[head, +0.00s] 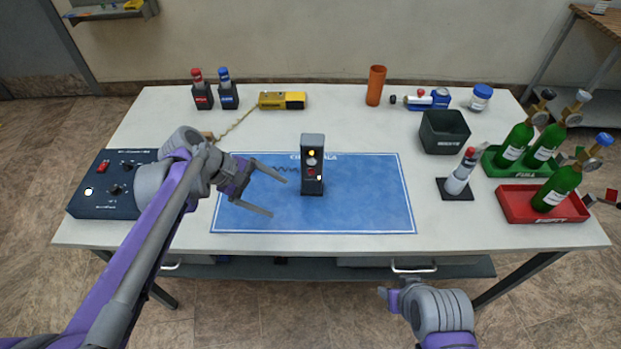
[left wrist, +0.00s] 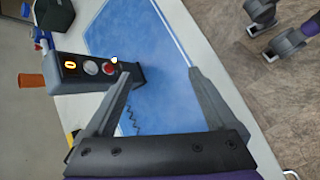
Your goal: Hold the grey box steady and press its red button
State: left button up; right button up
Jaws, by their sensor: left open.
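The grey box (head: 312,184) stands upright on the blue mat (head: 370,205). Its front face carries a small display, a pale round knob and a red button (head: 311,171). A gap shows between the fingertips and the box in the head view. My right arm is at the bottom right, off the table's front edge; its fingers are barely visible.
A dark control unit (head: 102,202) sits at the left. A yellow device (head: 282,100) and an orange cup (head: 376,86) stand behind. A dark bin (head: 444,133), a white bottle (head: 460,172) and trays of green bottles (head: 540,205) are at right.

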pick_arm(q)
jog(key=w+f+n+h+b, duration=0.3)
jog(key=w+f, duration=0.1)
jog(key=w, duration=0.3)
jog(key=n+g+h+b, duration=0.1)
jog(key=n+h+b, duration=0.2)
jog(key=b, duration=0.1)
send_near(308, 182)
jog(key=w+f, duration=0.1)
jog(key=f, duration=0.1)
jog(key=shift+w+f, duration=0.35)
jog(key=shift+w, duration=0.05)
jog(key=shift+w+a+f+g+h, duration=0.15)
jog(key=shift+w+f+g+h, duration=0.15)
jog(key=shift+w+f+h, duration=0.1)
jog(key=shift+b+x, duration=0.9)
jog(key=shift+x, duration=4.15)
pick_arm(e)
notch_tip(308, 182, down, 10)
jog(key=shift+s+f, duration=0.2)
jog(key=shift+s, duration=0.25)
pick_arm(q)
jog(key=shift+r, duration=0.1)
jog(key=c, duration=1)
jog(key=shift+c, duration=0.2)
pick_arm(e)
grip_shut()
